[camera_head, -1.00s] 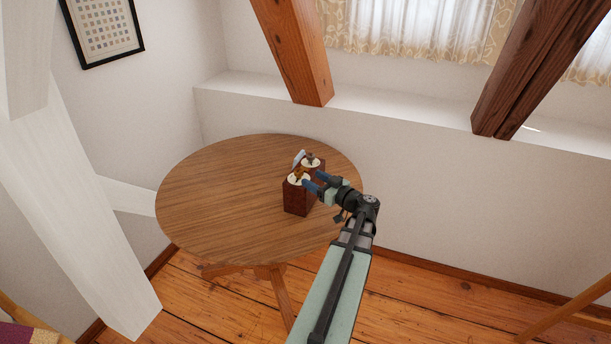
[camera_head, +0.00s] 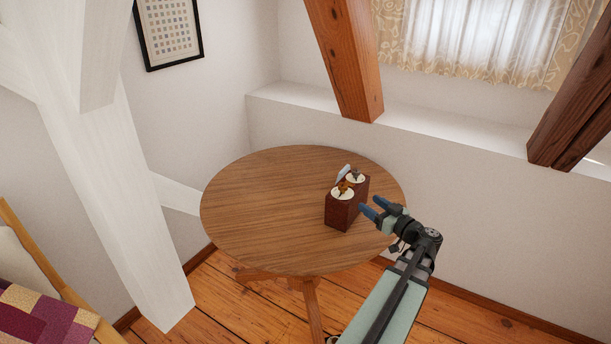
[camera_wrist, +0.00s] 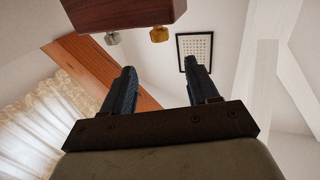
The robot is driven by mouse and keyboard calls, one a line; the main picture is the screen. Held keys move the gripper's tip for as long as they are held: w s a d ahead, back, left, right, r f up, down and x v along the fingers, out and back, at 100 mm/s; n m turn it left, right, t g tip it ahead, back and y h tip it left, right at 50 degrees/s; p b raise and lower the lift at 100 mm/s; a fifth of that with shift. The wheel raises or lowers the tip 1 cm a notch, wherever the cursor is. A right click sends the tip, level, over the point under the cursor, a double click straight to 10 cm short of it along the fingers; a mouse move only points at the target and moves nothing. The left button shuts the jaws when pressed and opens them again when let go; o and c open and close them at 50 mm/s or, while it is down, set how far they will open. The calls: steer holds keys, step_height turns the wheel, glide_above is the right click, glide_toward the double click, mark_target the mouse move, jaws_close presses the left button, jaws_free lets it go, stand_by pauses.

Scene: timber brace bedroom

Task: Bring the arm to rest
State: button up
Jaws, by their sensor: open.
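My gripper (camera_head: 371,207) is open and empty, with its blue fingers apart, just right of the dark red-brown box on the round table. The fingers show with a clear gap between them in the wrist view (camera_wrist: 160,85). The box (camera_head: 341,214) stands upright on the table, with two pale round discs on top that bear small brown and orange pieces, and a light flat piece sticking up behind. In the wrist view the box (camera_wrist: 115,14) shows at the top edge, with a silver knob and a brass knob. The gripper does not touch it.
The round wooden table (camera_head: 265,205) is bare left of the box. A timber brace (camera_head: 345,60) and a white wall ledge (camera_head: 440,135) are behind it. A white post (camera_head: 125,190) stands at the left, beside a patchwork cover (camera_head: 45,320).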

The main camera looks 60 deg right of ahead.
steer(key=s+a+f+g+y, duration=0.2)
steer(key=s+f+g, duration=1)
steer(key=s+f, duration=0.75)
steer(key=w+a+f+g+y, duration=0.2)
steer(key=w+a+f+g, duration=0.15)
steer(key=w+f, duration=0.55)
steer(key=w+a+f+g+y, duration=0.15)
steer(key=w+a+f, duration=0.3)
steer(key=f, duration=0.85)
steer(key=w+a+f+g+y, duration=0.1)
steer(key=w+a+f, duration=0.1)
steer(key=w+a, duration=0.55)
steer(key=w+a+f+n+g, duration=0.15)
steer(key=w+a, duration=0.25)
steer(key=a, duration=0.7)
steer(key=w+a+f+y, duration=0.1)
steer(key=w+a+f, duration=0.2)
steer(key=w+a, duration=0.45)
steer(key=s+a+n+g, duration=0.1)
steer(key=s+a, duration=0.3)
steer(key=a, duration=0.9)
steer(key=s+a+n+g+h, duration=0.1)
steer(key=s+a+g, duration=0.2)
steer(key=a, duration=1.1)
steer(key=shift+s+a+n, duration=0.15)
steer(key=shift+s+n, duration=0.2)
steer(key=shift+s, duration=0.25)
